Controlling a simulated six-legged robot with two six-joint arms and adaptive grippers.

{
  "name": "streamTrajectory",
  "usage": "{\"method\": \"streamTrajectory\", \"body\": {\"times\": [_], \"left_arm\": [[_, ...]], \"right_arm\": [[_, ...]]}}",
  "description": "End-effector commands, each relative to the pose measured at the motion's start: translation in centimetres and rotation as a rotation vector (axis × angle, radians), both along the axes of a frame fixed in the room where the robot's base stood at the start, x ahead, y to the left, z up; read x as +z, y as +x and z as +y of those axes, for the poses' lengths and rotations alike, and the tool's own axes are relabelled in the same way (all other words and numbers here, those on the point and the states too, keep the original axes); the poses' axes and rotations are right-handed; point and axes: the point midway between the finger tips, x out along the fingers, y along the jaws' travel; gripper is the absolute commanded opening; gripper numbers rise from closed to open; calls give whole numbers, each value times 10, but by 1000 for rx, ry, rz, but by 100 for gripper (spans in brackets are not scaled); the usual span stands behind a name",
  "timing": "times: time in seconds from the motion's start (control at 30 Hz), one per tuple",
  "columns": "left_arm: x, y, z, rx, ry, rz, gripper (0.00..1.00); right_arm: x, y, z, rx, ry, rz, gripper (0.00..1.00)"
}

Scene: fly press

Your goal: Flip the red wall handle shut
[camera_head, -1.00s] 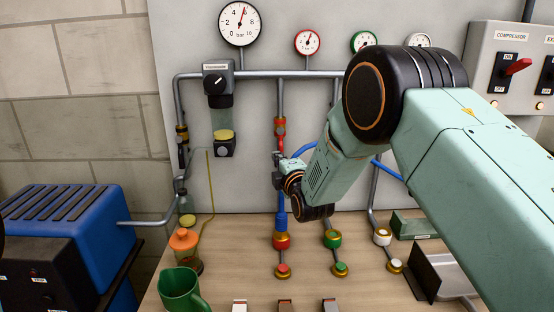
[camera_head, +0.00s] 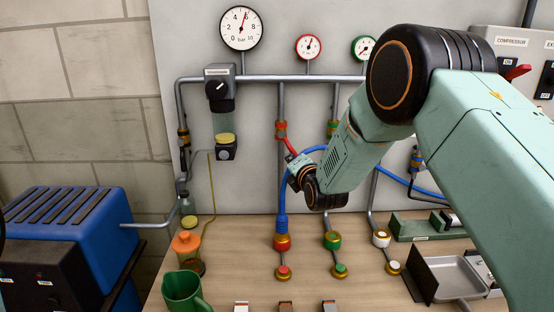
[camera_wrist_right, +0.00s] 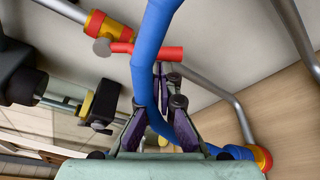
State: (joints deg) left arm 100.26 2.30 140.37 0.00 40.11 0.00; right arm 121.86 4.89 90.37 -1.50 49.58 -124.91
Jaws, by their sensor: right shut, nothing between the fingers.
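The red wall handle (camera_head: 291,146) slants down and right from its brass and red valve (camera_head: 281,130) on a vertical pipe. In the right wrist view the handle (camera_wrist_right: 158,51) runs across the upper middle, partly hidden behind the blue hose. My right gripper (camera_head: 295,164) is just below the handle's lower end. It is shut and empty, and its fingertips (camera_wrist_right: 162,72) point toward the handle's free end. I cannot tell whether they touch. My left gripper is not in view.
The blue hose (camera_head: 284,198) rises from a red fitting (camera_head: 281,242) and loops close around my right gripper. Another valve (camera_head: 333,128) is to the right. A green jug (camera_head: 182,291) and an orange-capped bottle (camera_head: 186,243) stand at the left of the bench.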

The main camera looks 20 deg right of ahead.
Motion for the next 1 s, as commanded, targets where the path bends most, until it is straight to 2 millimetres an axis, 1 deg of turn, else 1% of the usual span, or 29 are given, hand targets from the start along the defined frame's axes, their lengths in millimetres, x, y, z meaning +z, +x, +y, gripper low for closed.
{"method": "streamTrajectory", "body": {"times": [0.03, 0.07, 0.33, 0.47, 0.7, 1.0], "left_arm": [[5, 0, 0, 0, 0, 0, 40], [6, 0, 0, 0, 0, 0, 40], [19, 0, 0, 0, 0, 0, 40], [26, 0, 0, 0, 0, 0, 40], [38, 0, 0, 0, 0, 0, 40], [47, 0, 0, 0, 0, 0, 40]], "right_arm": [[5, -1, -4, -3, -41, 10, 0], [5, -1, -6, -4, -49, 14, 0], [15, -5, -18, -2, -45, 13, 0], [22, -6, -23, -2, -172, 47, 0], [33, -8, -31, -3, -172, 47, 0], [45, -9, -35, -2, -171, 46, 0]]}}
